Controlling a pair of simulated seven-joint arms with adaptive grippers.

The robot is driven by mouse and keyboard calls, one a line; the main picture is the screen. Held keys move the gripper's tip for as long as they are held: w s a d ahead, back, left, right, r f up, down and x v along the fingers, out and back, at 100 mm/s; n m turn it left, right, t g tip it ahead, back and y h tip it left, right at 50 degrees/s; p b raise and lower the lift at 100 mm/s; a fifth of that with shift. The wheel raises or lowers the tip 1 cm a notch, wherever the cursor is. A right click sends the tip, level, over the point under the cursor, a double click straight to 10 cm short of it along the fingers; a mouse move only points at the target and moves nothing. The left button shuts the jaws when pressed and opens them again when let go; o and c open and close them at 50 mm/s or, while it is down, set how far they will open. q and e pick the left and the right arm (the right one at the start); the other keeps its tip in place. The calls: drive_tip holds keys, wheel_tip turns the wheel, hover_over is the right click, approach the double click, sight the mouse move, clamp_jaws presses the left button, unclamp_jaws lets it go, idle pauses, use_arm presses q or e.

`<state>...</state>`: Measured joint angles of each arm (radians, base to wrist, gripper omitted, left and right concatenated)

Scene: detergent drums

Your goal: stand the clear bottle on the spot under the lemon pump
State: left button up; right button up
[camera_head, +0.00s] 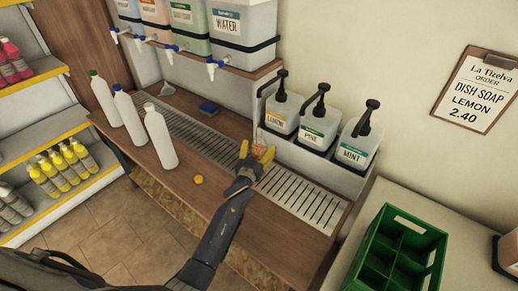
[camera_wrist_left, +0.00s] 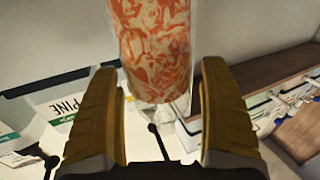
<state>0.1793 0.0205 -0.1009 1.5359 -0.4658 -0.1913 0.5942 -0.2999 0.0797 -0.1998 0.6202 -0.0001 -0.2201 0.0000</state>
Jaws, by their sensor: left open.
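The clear bottle (camera_head: 258,133), with an orange-and-white patterned part, is on the counter side below the lemon pump (camera_head: 277,108). It seems to stand on the slotted drip tray (camera_head: 306,197); its base is hidden by my gripper. My left gripper (camera_head: 257,152) is open, with its yellow fingers on either side of the bottle. In the left wrist view, the patterned part of the bottle (camera_wrist_left: 155,45) rises between the open fingertips (camera_wrist_left: 160,75), with gaps at both sides. I cannot tell whether it is tilted. My right gripper is out of view.
The pine pump (camera_head: 317,128) and mint pump (camera_head: 356,148) stand to the right of lemon. Three white bottles (camera_head: 160,138) stand at the counter's left. A yellow cap (camera_head: 198,180) lies on the wood. A green crate (camera_head: 401,254) is at the lower right.

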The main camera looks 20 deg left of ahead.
use_arm(q)
drive_tip(key=shift+r, duration=0.15)
drive_tip(key=s, duration=1.2)
